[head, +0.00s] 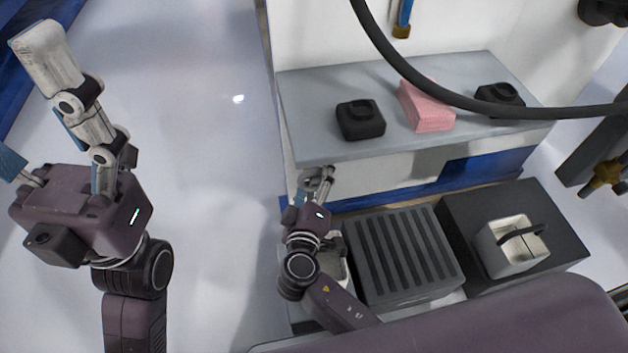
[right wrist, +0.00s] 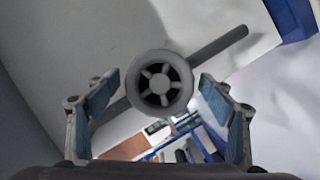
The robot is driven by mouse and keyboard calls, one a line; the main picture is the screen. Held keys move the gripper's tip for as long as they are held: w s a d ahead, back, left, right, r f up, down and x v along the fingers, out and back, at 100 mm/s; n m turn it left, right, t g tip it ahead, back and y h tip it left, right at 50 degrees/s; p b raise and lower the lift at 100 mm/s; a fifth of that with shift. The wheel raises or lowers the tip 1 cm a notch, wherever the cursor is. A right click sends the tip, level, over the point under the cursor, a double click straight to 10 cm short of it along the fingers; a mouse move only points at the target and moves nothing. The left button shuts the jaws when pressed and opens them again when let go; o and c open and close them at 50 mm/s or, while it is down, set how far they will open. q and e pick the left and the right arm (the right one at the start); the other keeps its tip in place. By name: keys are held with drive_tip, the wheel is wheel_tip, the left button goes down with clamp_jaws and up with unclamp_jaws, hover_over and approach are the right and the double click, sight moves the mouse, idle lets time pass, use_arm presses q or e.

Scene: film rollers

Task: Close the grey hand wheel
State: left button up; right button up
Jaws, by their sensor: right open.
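The grey hand wheel (right wrist: 159,84) faces the right wrist camera, with a round rim, spokes and a hub. In the head view the wheel (head: 313,183) is small and partly hidden, just below the grey shelf's left front. My right gripper (head: 318,186) is at it. In the right wrist view, the blue pads of my right gripper (right wrist: 158,100) stand apart on either side of the wheel, with a gap at each side. I cannot tell how deep the wheel sits between them. My left gripper (head: 42,140) is far left, apart from the wheel, fingers spread and empty, one cut by the frame edge.
A grey shelf (head: 305,145) holds two black blocks (head: 361,121) (head: 499,96) and a pink block (head: 428,108). Below stand a ribbed grey box (head: 400,255) and a white container with a black handle (head: 500,256). A black hose (head: 450,98) crosses the upper right. The floor at left is clear.

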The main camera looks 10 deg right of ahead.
drive_tip(key=c, duration=1.2)
drive_tip(key=shift+o, duration=0.2)
